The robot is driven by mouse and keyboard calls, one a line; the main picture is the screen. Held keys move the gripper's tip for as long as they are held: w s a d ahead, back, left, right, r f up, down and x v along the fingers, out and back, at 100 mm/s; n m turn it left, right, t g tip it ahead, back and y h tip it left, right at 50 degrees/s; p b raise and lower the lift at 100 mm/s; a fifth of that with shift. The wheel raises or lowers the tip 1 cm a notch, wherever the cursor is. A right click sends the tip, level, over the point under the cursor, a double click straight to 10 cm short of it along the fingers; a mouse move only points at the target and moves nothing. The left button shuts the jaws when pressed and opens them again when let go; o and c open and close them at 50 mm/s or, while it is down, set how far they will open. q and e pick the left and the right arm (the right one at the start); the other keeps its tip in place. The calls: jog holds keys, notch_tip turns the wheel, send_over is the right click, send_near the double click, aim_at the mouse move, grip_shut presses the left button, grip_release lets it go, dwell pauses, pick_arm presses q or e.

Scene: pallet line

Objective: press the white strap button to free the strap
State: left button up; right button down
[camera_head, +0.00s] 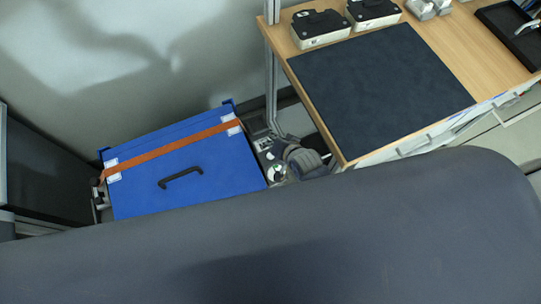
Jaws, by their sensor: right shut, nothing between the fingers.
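A blue case (205,180) with a black handle (181,178) sits low by the wall at left. An orange strap (170,149) runs across its top, with white patches (233,126) near its ends. My right gripper (272,158) is just right of the case, between it and the wooden table; it is small, dark and partly hidden, shut with nothing in it. I cannot pick out the white strap button with certainty, nor tell whether the gripper touches anything. The strap still lies flat over the case. My left gripper is out of view.
A wooden table (448,50) with a dark mat (380,85) stands at right. Black-and-white boxes (320,27) and a black tray (512,38) stand on it. The table's metal post (271,80) is close to my right gripper. A large dark shape hides the foreground.

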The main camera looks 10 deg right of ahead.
notch_tip(320, 180, down, 6)
jog(key=b, duration=0.5)
jog(key=shift+f, duration=0.1)
jog(key=shift+f+b, duration=0.4)
jog(key=shift+f, duration=0.15)
jog(key=shift+f, duration=0.15)
dwell(0.5)
jog(key=shift+f, duration=0.25)
jog(key=shift+f+b, duration=0.6)
jog(key=shift+f, duration=0.05)
dwell(0.8)
jog(key=shift+r, duration=0.1)
jog(key=shift+r+p, duration=0.95)
jog(key=shift+p, duration=0.25)
